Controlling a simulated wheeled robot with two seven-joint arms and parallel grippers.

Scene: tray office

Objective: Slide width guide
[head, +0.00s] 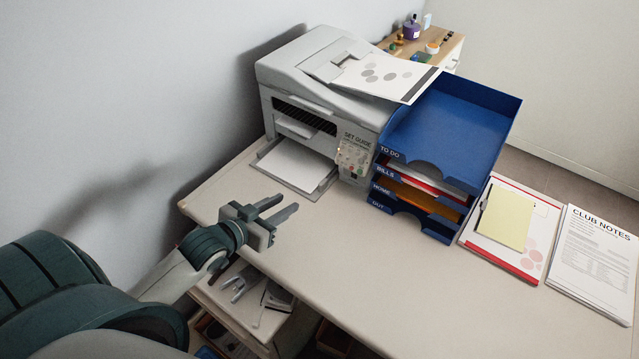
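A light grey printer (330,60) stands at the back of the desk against the wall. Its low front tray (322,190) sticks out and holds white paper (292,163). A sheet with grey spots (375,78) lies on its top, sloping to the right. A note reading "SET GUIDE" (354,150) is on its front right. I cannot clearly make out the width guide. My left gripper (290,206) is open and empty, in front of the paper tray and apart from it, fingers pointing right. My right gripper is not in view.
A blue stacked letter tray (450,120) stands right of the printer. A red-edged folder with a yellow pad (506,218) and "CLUB NOTES" papers (595,262) lie farther right. The desk front (400,290) is clear. A shelf with small items (250,310) is below.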

